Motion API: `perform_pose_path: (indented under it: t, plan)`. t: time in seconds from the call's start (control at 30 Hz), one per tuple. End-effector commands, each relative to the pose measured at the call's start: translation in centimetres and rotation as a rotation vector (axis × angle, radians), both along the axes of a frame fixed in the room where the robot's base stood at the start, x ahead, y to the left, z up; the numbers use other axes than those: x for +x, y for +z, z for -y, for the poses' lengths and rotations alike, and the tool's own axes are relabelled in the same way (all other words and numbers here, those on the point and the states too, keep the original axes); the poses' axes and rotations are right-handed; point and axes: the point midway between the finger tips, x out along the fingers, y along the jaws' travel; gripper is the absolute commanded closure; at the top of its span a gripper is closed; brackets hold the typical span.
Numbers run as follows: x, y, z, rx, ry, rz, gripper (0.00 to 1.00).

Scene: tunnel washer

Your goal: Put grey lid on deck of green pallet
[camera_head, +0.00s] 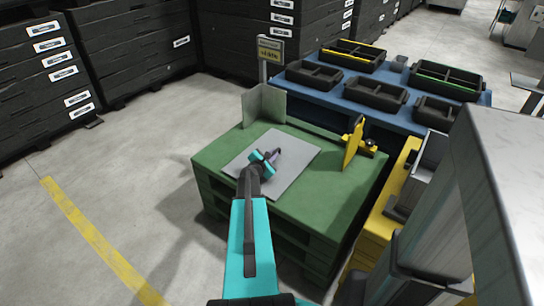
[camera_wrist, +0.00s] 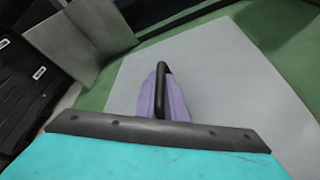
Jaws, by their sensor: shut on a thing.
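The grey lid (camera_head: 296,159) is a flat, light grey sheet over the deck of the green pallet (camera_head: 345,196), at the middle of the head view. The lid also fills much of the wrist view (camera_wrist: 225,75). My gripper (camera_head: 265,160) is over the middle of the lid, its purple fingers (camera_wrist: 162,97) shut on the lid's dark bar handle (camera_wrist: 162,75). The lid appears flat on or very close to the deck; I cannot tell whether a small gap is left under it. Green deck shows around its edges.
An upright grey plate (camera_head: 264,105) stands at the pallet's back corner, and a yellow bracket (camera_head: 354,143) at its right. A blue pallet (camera_head: 330,97) with several black trays is behind. A yellow pallet (camera_head: 395,197) is to the right. Floor at left is clear.

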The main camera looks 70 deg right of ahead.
Motion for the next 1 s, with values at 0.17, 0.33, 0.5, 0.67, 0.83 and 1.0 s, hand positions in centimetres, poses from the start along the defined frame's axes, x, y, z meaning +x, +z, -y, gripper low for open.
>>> perform_pose_path:
  t: [0.17,0.33,0.5,0.67,0.83,1.0]
  plan:
    - [0.0,0.0,0.0,0.000,0.000,0.000,0.71]
    - [0.0,0.0,0.0,0.000,0.000,0.000,0.71]
    - [0.0,0.2,0.0,0.000,0.000,0.000,0.71]
    - [0.0,0.4,-0.8,0.001,0.001,0.000,0.71]
    - [0.1,0.9,-2.3,0.001,0.002,0.000,0.71]
    - [0.1,1.4,-3.9,0.000,0.002,0.000,0.71]
